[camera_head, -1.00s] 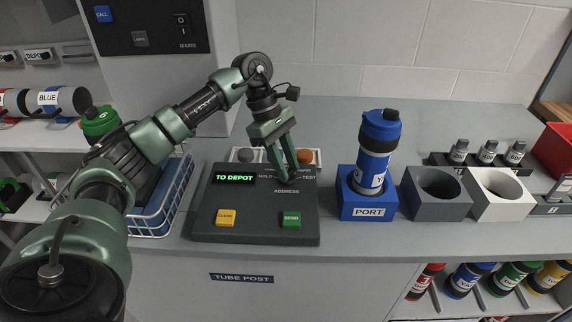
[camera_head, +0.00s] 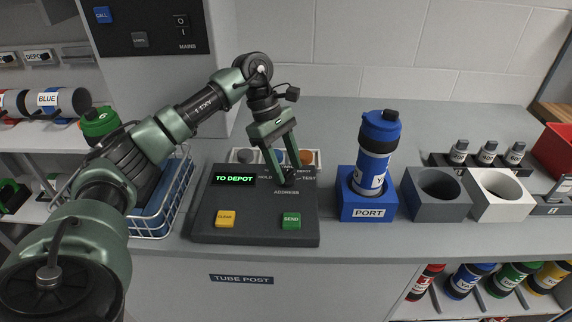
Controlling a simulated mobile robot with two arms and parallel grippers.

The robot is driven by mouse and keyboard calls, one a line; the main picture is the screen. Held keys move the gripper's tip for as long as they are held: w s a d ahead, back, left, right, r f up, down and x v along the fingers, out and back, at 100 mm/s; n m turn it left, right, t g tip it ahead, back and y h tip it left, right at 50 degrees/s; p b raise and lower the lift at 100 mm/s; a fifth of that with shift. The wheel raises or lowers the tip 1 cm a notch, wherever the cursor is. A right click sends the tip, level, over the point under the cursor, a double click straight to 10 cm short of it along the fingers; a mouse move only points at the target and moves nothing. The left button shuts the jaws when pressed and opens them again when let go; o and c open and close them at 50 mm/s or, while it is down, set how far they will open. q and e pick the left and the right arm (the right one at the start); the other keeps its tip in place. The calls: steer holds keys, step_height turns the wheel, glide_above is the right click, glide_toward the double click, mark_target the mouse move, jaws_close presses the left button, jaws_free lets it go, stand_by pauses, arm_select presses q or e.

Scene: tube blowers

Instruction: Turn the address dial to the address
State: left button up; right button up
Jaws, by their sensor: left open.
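The address dial (camera_head: 287,181) is a small dark knob on the dark console, above the word ADDRESS and partly hidden by my fingers. The console display (camera_head: 234,176) reads TO DEPOT in green. My left gripper (camera_head: 283,179) points down at the dial, its fingers spread open with a gap between them. The fingertips are at the dial; I cannot tell whether they touch it. My right gripper is not in view.
A yellow CLEAR button (camera_head: 225,218) and a green SEND button (camera_head: 291,220) sit on the console front. The blue port (camera_head: 368,207) right of it holds a blue tube (camera_head: 375,150). A wire basket (camera_head: 151,224) stands to the left.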

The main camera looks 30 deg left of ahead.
arm_select(q)
steer(key=v, duration=0.7)
steer(key=shift+a+r, duration=0.2)
steer(key=shift+r, duration=0.15)
